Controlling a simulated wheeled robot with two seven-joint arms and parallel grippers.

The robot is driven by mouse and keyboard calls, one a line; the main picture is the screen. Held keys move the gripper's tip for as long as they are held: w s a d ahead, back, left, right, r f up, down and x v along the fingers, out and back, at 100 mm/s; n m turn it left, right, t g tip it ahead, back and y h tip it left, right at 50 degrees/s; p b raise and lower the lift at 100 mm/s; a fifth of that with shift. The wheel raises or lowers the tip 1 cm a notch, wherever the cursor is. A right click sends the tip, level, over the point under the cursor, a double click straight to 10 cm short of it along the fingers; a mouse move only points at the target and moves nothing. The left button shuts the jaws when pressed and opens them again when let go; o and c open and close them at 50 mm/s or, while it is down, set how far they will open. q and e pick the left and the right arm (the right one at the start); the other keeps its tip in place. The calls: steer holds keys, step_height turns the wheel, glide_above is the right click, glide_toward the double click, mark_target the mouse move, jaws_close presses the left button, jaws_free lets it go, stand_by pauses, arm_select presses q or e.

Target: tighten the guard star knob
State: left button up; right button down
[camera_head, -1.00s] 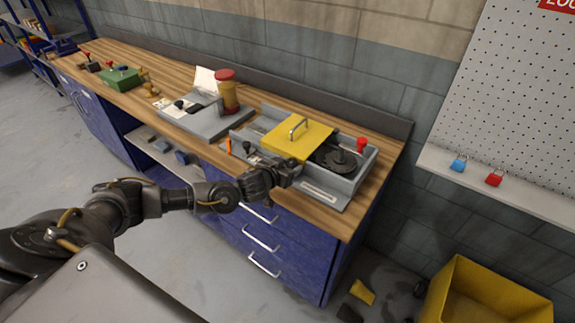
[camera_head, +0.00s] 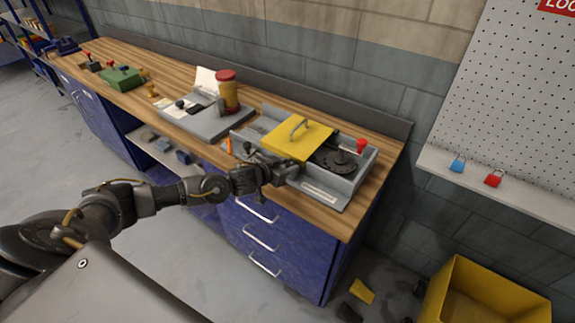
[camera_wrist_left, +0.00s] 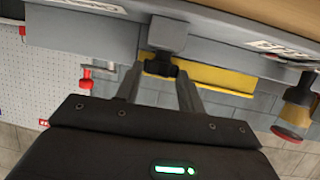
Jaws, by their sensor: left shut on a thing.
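The yellow guard (camera_head: 297,140) with its grey handle lies over the grey machine (camera_head: 335,196) on the bench. The dark guard star knob (camera_wrist_left: 160,69) sits on a grey block at the machine's near side, in the left wrist view. My left gripper (camera_wrist_left: 159,76) has one finger on each side of the knob and is shut on it. In the head view my left gripper (camera_head: 268,162) is at the machine's front edge, and it and the arm hide most of the knob there. My right gripper is in neither view.
A black round plate (camera_head: 336,161) and a red knob (camera_head: 361,145) are on the machine's right side. A grey unit with a red-capped amber jar (camera_head: 229,98) stands to the left. Blue drawers (camera_head: 262,235) lie below; a yellow bin (camera_head: 485,295) is on the floor at right.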

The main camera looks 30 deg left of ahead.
arm_select(q)
steer(key=shift+w+a+m+g+h+b, duration=0.1)
steer(key=shift+a+m+g+h+b, duration=0.1)
steer(key=shift+m+h, duration=0.35)
steer(key=shift+w+a+m+g+h+b, duration=0.1)
steer(key=shift+a+m+h, duration=0.05)
steer(key=shift+m+h, duration=0.4)
steer(key=shift+a+m+g+h+b, duration=0.15)
steer(key=shift+m+g+h+b, duration=0.4)
steer(key=shift+m+h, duration=0.45)
steer(key=o, duration=1)
steer(key=shift+c, duration=0.2)
steer(key=shift+r, duration=0.1)
